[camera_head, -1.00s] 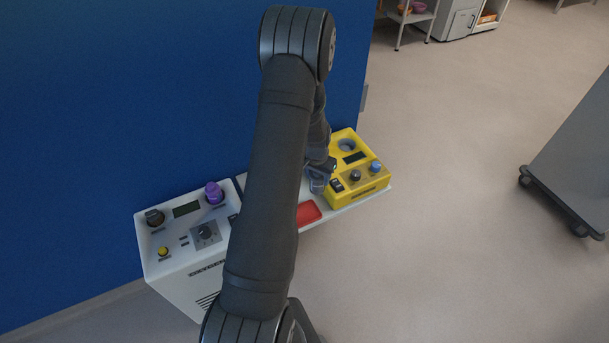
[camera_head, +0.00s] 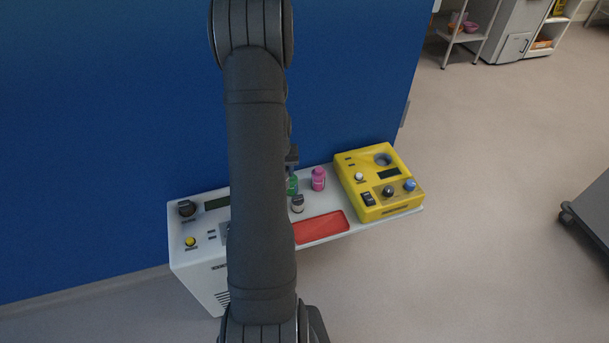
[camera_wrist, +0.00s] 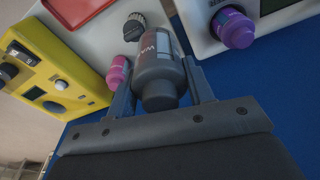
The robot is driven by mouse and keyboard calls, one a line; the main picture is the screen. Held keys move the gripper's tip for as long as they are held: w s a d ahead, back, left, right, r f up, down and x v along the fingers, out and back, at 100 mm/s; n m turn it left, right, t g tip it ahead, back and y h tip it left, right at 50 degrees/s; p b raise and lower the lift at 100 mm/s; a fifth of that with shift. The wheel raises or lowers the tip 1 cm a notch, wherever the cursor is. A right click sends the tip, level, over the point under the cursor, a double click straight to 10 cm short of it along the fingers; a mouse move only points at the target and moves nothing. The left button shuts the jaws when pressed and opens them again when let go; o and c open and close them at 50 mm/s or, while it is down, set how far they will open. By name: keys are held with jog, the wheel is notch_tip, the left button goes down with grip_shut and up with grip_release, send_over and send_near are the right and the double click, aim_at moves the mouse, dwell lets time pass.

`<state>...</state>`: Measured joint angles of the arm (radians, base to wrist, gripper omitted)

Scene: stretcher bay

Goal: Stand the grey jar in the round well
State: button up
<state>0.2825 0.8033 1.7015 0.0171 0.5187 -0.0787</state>
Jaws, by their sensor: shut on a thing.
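My gripper (camera_wrist: 158,63) is shut on the grey jar (camera_wrist: 160,77), with one finger on each side of it. In the head view my arm covers most of the gripper (camera_head: 292,155), and I cannot make out the grey jar there. The round well is a dark round opening (camera_head: 383,160) in the yellow unit (camera_head: 365,160), to the right of my gripper. It also shows at left in the wrist view (camera_wrist: 53,107). The held jar is apart from it.
A red tray (camera_head: 320,227) lies in front. A white unit with knobs (camera_head: 200,255) is at left; a blue wall (camera_head: 350,80) rises behind.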

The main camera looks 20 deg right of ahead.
jog(key=w+d+f+m, duration=0.15)
jog(key=w+d, duration=0.35)
jog(key=d, duration=0.5)
jog(key=w+d+m, duration=0.2)
jog(key=w+d, duration=0.4)
jog(key=d, duration=0.3)
jog(key=s+d+f+m+h, duration=0.1)
jog(key=s+d+m, duration=0.15)
jog(key=d, duration=0.95)
jog(key=s+d+f+m, duration=0.1)
jog(key=s+d+m, duration=0.15)
jog(key=d, duration=0.85)
jog(key=shift+g, duration=0.3)
jog(key=shift+w+d+f, duration=0.1)
jog(key=shift+f, duration=1.35)
jog(key=shift+d+f, duration=0.1)
jog(key=shift+f, duration=1.35)
jog(key=shift+f, duration=0.6)
jog(key=o, duration=0.8)
jog(key=shift+c, duration=0.2)
